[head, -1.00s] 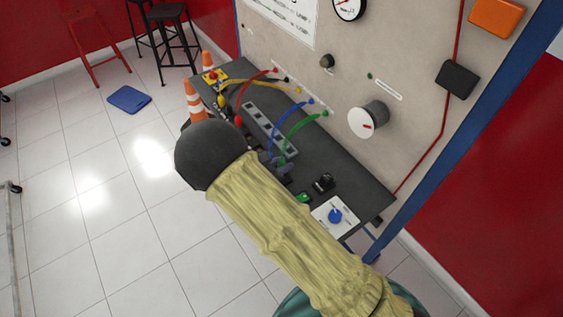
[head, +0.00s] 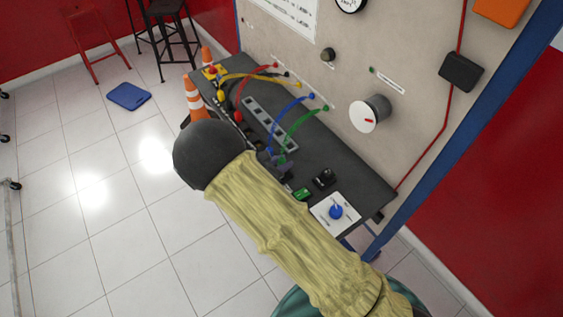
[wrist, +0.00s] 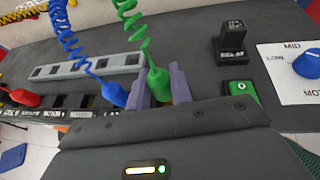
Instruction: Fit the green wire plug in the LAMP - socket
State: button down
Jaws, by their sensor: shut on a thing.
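The green wire plug (wrist: 158,84) is held upright between the purple fingers of my gripper (wrist: 160,88) in the wrist view. Its coiled green wire (wrist: 135,28) rises from it; in the head view the green wire (head: 303,121) arcs to the upright panel. My gripper (head: 279,162) is small there and partly behind my arm. The plug's lower end is hidden by the gripper body. A row of dark labelled sockets (wrist: 72,102) runs along the bench's near edge, left of the plug. I cannot read which is LAMP -, and cannot tell whether the plug touches one.
The blue plug (wrist: 114,94) stands close left of my fingers, the red plug (wrist: 25,97) farther left. A grey socket strip (wrist: 88,67) lies behind. A black rocker switch (wrist: 232,42), a green button (wrist: 240,90) and a blue knob (wrist: 306,64) are at right.

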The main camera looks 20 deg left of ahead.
jog(key=shift+f+b, duration=0.6)
jog(key=shift+f, duration=0.25)
dwell(0.6)
jog(key=c, duration=1.5)
grip_release()
jog(key=p+v, duration=0.1)
jog(key=v, duration=0.1)
jog(key=p+v, duration=0.1)
jog(key=v, duration=0.2)
jog(key=shift+w+d+r, duration=0.1)
jog(key=shift+w+r, duration=0.05)
jog(key=shift+r, duration=0.2)
notch_tip(320, 180, up, 6)
jog(key=p, duration=0.4)
jog(key=shift+f, duration=0.2)
